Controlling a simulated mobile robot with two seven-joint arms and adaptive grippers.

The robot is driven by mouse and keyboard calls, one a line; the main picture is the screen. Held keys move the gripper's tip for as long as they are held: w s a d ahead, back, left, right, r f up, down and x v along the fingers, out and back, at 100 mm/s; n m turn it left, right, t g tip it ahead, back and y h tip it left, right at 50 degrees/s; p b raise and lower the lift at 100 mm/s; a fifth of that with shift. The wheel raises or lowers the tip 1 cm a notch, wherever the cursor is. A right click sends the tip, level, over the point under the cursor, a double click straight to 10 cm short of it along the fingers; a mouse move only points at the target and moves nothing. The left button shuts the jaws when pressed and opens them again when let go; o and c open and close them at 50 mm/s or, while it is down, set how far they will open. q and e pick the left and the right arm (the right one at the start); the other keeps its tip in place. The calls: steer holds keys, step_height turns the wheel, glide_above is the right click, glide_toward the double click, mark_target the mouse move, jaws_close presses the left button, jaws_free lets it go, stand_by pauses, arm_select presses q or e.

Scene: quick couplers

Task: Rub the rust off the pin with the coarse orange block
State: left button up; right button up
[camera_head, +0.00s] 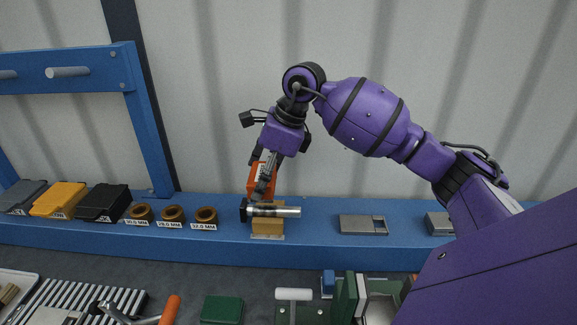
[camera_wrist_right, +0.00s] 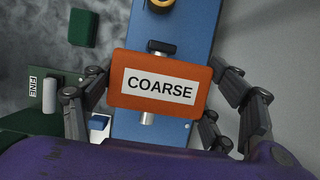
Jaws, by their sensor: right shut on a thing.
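The coarse orange block (camera_head: 256,172) is held in my right gripper (camera_head: 264,178), whose fingers grip its two sides. In the right wrist view, the block (camera_wrist_right: 118,92) shows its COARSE label between the fingers. The pin (camera_head: 285,211) lies level on a tan cradle (camera_head: 268,228) on the blue shelf, its black head to the left and bare silver shaft to the right. The block is just above the pin; I cannot tell if they touch. In the wrist view the block hides the pin's middle, and only its ends (camera_wrist_right: 147,118) show. Rust is not clearly visible. My left gripper is out of view.
Several brown rings (camera_head: 172,214) with size labels stand on the shelf (camera_head: 330,255) to the left, beyond them black and yellow bins (camera_head: 60,200). A grey metal block (camera_head: 362,224) sits right of the pin.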

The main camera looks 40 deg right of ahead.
steer(key=shift+r+p, duration=0.35)
steer(key=shift+r, duration=0.95)
